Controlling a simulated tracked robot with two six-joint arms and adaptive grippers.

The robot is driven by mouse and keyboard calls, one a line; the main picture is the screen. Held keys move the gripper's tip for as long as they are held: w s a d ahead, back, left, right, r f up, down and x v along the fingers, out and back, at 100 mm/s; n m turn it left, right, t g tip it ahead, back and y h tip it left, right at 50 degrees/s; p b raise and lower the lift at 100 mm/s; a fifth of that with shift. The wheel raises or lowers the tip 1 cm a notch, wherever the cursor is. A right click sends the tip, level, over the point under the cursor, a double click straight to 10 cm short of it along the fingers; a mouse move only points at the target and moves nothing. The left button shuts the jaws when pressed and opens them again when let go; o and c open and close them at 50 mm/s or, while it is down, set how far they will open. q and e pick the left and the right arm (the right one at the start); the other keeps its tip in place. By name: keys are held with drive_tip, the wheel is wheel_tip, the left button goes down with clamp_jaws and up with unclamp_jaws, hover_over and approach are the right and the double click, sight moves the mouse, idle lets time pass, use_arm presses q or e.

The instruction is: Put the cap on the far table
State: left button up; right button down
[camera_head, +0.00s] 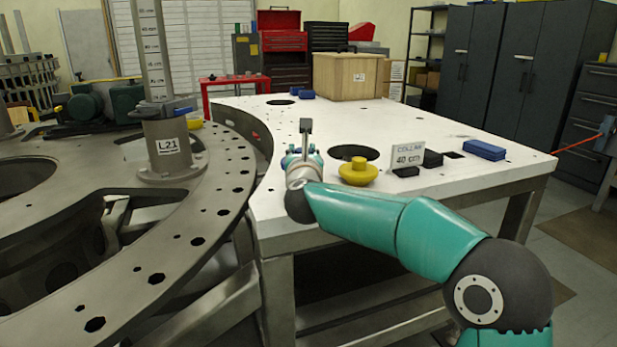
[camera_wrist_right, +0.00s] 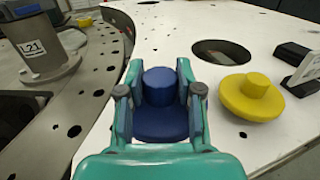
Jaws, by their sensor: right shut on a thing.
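My right gripper (camera_head: 303,158) reaches over the left part of the white table (camera_head: 330,122). In the right wrist view, the gripper (camera_wrist_right: 160,92) is shut on a blue cap (camera_wrist_right: 160,122) with a round knob and wider base. I cannot tell whether the cap touches the tabletop. In the head view my gripper mostly hides it. A yellow cap (camera_head: 358,172) of similar shape sits on the white table, right of my gripper and in front of a round hole. It also shows in the right wrist view (camera_wrist_right: 250,97). My left gripper is out of view.
A sign (camera_head: 408,157) reading "COLLAR 40 cm" stands near small black blocks (camera_head: 432,158). A blue block (camera_head: 485,150) lies at right. A wooden crate (camera_head: 345,77) stands at the back. The grey ring plate (camera_head: 225,180) carries post L21 (camera_head: 170,145). A red table (camera_head: 233,82) stands farther back.

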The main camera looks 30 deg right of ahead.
drive_tip(key=shift+f+b, duration=0.6)
drive_tip(key=shift+f, duration=1.55)
drive_tip(key=shift+f, duration=0.15)
drive_tip(key=c, duration=0.8)
unclamp_jaws()
drive_tip(key=shift+o, duration=0.2)
drive_tip(key=b+v, duration=0.2)
drive_tip(key=v, duration=1)
